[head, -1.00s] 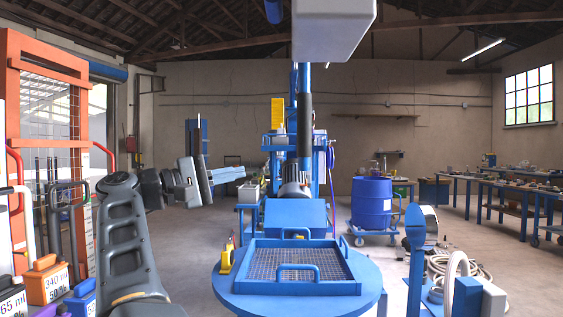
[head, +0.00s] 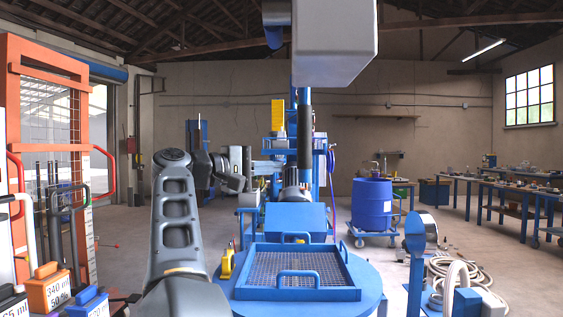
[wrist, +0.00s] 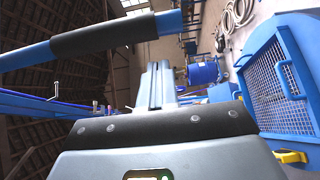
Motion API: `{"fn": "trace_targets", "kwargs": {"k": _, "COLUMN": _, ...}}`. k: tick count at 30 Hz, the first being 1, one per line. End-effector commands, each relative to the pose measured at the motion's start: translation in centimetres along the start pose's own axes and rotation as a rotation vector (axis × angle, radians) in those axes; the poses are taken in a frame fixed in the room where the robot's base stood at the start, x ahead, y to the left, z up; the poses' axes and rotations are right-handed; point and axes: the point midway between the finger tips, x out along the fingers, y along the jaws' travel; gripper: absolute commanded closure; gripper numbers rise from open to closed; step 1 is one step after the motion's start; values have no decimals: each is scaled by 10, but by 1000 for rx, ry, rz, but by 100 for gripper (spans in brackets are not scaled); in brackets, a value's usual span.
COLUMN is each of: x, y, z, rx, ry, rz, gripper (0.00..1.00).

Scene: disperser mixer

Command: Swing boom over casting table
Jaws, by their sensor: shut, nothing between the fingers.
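The boom's grey box-shaped head (head: 335,50) hangs at the top of the head view. Below it, a blue upright bar with a black sleeve (head: 305,130) comes down. In the wrist view, the blue bar with its black sleeve (wrist: 105,38) crosses the upper left. The round blue table (head: 370,290), which I take as the casting table, stands in front of me at the bottom centre. My gripper (head: 268,168) is shut and empty, left of the bar; in the wrist view its fingers (wrist: 160,72) are below the sleeve, apart from it in the picture.
A blue framed mesh tray (head: 300,293) with handles lies on the round table. An orange rack (head: 40,140) stands close on the left. A blue drum (head: 372,203) stands behind right; a hose (head: 455,280) lies on the floor. Open floor shows between drum and benches.

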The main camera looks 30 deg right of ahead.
Motion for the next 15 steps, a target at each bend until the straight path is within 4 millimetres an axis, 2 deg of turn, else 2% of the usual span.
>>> {"fn": "trace_targets", "kwargs": {"k": 6, "x": 14, "y": 0, "z": 15, "rx": 0, "ry": 1, "rz": 0, "gripper": 100}}
{"fn": "trace_targets", "kwargs": {"k": 15, "x": 19, "y": 0, "z": 21, "rx": -1, "ry": 1, "rz": 0, "gripper": 100}}
